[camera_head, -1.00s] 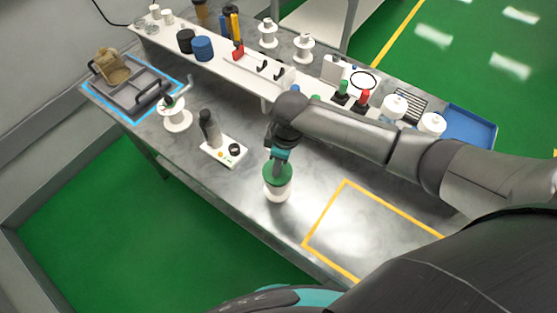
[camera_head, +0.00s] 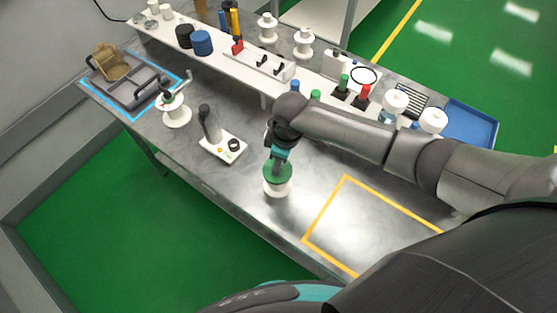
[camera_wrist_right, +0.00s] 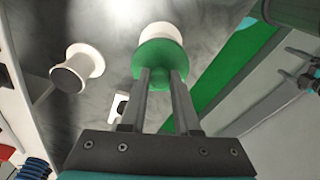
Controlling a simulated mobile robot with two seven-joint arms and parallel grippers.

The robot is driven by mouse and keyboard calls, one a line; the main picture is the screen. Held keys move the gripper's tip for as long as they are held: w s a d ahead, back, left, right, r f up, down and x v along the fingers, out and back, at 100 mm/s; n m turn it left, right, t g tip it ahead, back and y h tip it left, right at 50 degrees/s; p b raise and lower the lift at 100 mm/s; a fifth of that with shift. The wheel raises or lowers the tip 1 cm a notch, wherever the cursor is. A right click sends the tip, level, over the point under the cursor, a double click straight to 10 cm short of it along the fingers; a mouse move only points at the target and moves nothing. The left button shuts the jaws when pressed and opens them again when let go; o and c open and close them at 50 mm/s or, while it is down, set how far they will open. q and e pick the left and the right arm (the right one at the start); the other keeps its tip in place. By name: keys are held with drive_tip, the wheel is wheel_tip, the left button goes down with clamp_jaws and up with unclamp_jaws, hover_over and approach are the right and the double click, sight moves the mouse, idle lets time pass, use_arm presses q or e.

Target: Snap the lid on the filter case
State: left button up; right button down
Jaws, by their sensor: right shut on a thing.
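The filter case (camera_head: 277,190) is a white round body standing upright on the metal bench. Its green lid (camera_head: 270,173) is on top of it, and lid and case also show in the wrist view, the lid (camera_wrist_right: 158,58) in front of the white case (camera_wrist_right: 157,31). My right gripper (camera_head: 279,159) is above the case, pointing down, its two fingers (camera_wrist_right: 161,78) shut on the lid's green knob. The lid looks level on the case; I cannot tell whether it is fully seated. My left gripper is not in view.
A yellow-taped square (camera_head: 322,210) lies empty to the right. A small white device (camera_head: 222,147) and a white spool (camera_head: 176,115) stand to the left. A grey tray (camera_head: 130,98) sits in a blue outline. A raised shelf with several items runs behind.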

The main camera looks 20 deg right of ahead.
drive_tip(key=shift+p, duration=0.3)
idle(0.4)
drive_tip(key=shift+f+b, duration=0.35)
drive_tip(key=shift+f, duration=0.2)
idle(0.5)
drive_tip(key=c, duration=0.6)
unclamp_jaws()
drive_tip(key=shift+o, duration=0.2)
wheel_tip(320, 180, up, 15)
drive_tip(key=s+d+p, duration=0.1)
drive_tip(key=shift+d, duration=0.25)
